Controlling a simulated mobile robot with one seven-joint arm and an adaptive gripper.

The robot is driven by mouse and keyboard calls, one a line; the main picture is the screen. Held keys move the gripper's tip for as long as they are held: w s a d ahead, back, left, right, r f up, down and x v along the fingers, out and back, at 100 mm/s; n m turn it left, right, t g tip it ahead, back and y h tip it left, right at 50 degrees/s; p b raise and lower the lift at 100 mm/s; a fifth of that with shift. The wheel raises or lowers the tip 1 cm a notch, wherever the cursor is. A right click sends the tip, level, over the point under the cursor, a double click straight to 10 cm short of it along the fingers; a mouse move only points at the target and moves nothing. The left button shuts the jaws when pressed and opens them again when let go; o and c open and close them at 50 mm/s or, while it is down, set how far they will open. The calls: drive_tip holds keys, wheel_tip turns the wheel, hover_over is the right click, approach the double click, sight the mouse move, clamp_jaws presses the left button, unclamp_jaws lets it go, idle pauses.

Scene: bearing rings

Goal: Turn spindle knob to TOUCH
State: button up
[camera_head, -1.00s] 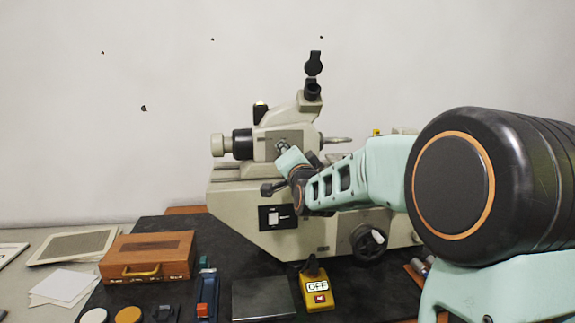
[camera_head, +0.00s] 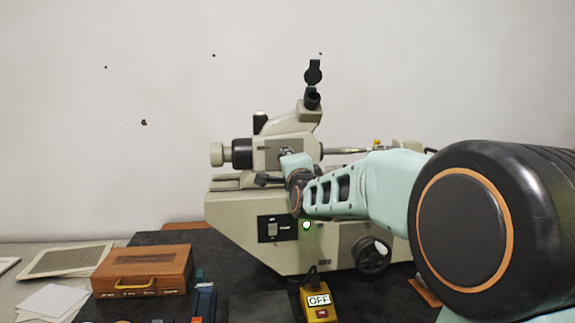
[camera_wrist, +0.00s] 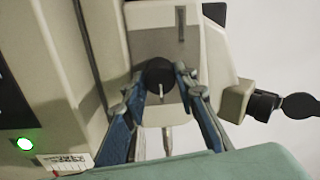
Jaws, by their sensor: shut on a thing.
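The spindle knob (camera_wrist: 158,74) is a round black knob with a white pointer line on the beige machine head, in the wrist view. My gripper (camera_wrist: 162,78) has one blue-grey finger on each side of the knob and is shut on it. The lettering around the knob cannot be read. In the head view my gripper (camera_head: 288,154) is at the front face of the machine (camera_head: 232,203), and the knob is hidden behind it. A green lamp is lit on the machine front (camera_head: 306,225) and shows in the wrist view too.
A yellow switch box (camera_head: 320,312) showing OFF stands on the dark table before the machine. A handwheel (camera_head: 371,255) sits low on its right. A brown wooden case (camera_head: 142,270) and papers (camera_head: 50,302) lie at left. An eyepiece (camera_wrist: 298,106) sticks out at right in the wrist view.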

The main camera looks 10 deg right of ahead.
drive_tip(key=o, duration=1.2)
drive_tip(key=shift+c, duration=0.2)
drive_tip(key=shift+r+p, duration=0.1)
drive_tip(key=shift+p, duration=0.2)
